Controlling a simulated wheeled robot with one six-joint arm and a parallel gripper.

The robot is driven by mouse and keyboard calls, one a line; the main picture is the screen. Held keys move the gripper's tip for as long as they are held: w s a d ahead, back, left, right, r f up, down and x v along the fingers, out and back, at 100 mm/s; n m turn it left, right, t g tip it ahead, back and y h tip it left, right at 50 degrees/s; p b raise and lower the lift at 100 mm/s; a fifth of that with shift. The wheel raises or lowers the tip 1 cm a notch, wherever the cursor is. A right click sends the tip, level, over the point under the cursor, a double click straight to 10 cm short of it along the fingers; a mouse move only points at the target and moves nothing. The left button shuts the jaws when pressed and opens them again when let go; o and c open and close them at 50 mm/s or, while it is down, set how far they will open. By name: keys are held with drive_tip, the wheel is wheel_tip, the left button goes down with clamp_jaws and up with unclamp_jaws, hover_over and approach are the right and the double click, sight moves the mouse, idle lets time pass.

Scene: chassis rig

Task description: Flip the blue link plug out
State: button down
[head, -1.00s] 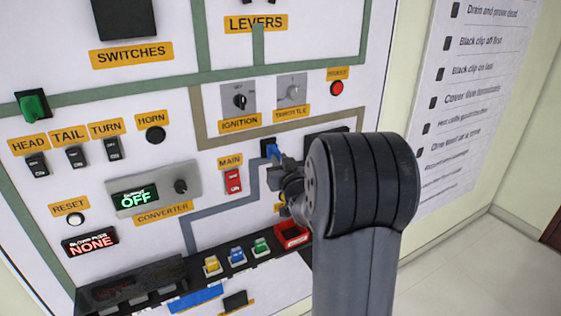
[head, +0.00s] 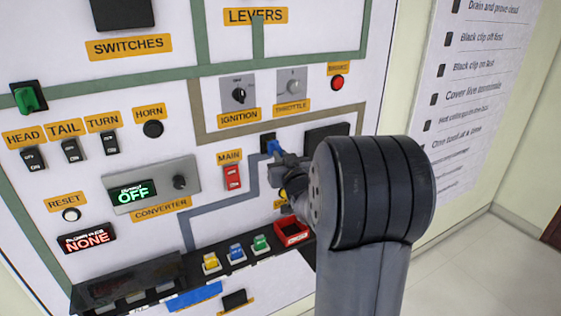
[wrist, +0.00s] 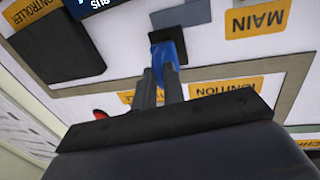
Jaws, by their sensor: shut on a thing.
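The blue link plug (head: 273,147) sits at a dark square socket on the panel, below the ignition label. In the wrist view the blue plug (wrist: 169,58) reaches out from the black socket (wrist: 163,38). My gripper (head: 281,156) is shut on the plug, its fingers pointing at the panel. In the wrist view my gripper (wrist: 158,78) shows a dark finger beside the blue plug. The far side of the grip is hidden, and I cannot tell how deep the plug sits.
The red main switch (head: 232,177) is left of the plug. The ignition knob (head: 239,95) and throttle knob (head: 291,87) are above it. A dark box (head: 327,134) is close on the right.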

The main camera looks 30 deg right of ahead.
drive_tip(key=shift+f, duration=0.1)
drive_tip(key=c, duration=1.5)
unclamp_jaws()
drive_tip(key=shift+s, duration=0.15)
drive_tip(key=s+a+b, duration=0.1)
drive_tip(key=s+b, duration=0.1)
drive_tip(key=s, duration=0.8)
drive_tip(key=shift+s+a, duration=0.35)
drive_tip(key=shift+s, duration=0.05)
drive_tip(key=shift+w, duration=0.1)
drive_tip(key=w+d+p, duration=0.1)
drive_tip(key=w+p, duration=0.2)
drive_tip(key=w, duration=0.8)
drive_tip(key=shift+w+d, duration=0.15)
drive_tip(key=shift+d, duration=0.2)
